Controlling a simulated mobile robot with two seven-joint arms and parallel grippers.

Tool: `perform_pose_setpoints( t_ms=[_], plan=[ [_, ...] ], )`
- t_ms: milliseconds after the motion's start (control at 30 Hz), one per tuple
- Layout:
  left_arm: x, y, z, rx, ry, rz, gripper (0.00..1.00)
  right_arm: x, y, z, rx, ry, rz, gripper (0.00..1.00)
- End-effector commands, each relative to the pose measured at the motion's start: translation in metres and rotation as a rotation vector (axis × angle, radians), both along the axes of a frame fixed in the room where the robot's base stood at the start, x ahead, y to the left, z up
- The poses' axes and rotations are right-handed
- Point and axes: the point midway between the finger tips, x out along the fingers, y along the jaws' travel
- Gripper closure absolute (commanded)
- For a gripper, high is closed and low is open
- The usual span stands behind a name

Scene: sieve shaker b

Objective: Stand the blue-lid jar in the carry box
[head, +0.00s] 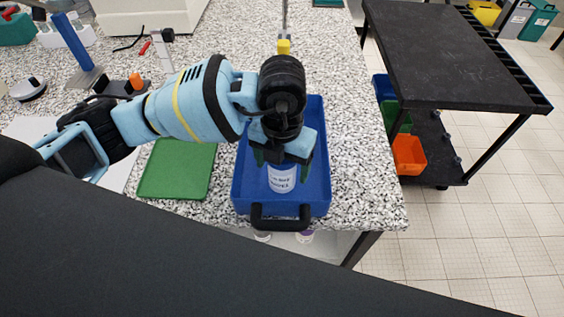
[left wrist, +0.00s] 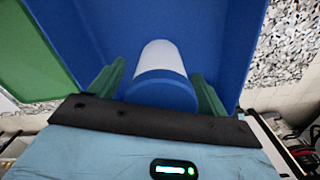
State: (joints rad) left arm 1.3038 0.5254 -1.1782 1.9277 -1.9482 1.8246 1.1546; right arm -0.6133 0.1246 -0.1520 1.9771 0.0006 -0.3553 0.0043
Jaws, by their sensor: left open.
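The blue carry box (head: 322,120) sits on the speckled bench top, with its black handle (head: 280,222) toward me. The jar (head: 282,180) is inside the box near the handle end, looking upright, its white label showing in the head view. The left wrist view shows its white body (left wrist: 160,57) and blue lid (left wrist: 162,90). My left gripper (head: 281,163) is over the jar, hiding the lid in the head view. Its green fingers (left wrist: 159,75) are open, one on each side of the jar, with gaps visible. My right gripper is not in view.
A green tray (head: 177,170) lies left of the box. A blue post on a base (head: 88,78) and an orange cap (head: 135,80) stand farther left. A yellow block (head: 284,46) is behind the box. A black-topped cart (head: 450,55) stands to the right across a floor gap.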

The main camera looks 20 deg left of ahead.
Motion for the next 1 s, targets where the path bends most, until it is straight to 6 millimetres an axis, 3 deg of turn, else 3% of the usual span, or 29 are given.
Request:
perform_pose_setpoints(
  t_ms=[600,800,1000],
  plan=[
    [0.001,-0.001,0.105,-0.001,-0.004,0.000,0.24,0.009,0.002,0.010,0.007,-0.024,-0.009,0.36],
    [0.000,-0.001,0.120,-0.001,-0.001,0.000,0.24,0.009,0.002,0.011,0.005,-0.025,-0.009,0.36],
    [0.000,0.000,0.121,-0.001,0.000,0.000,0.24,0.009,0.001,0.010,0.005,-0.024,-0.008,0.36]
  ],
)
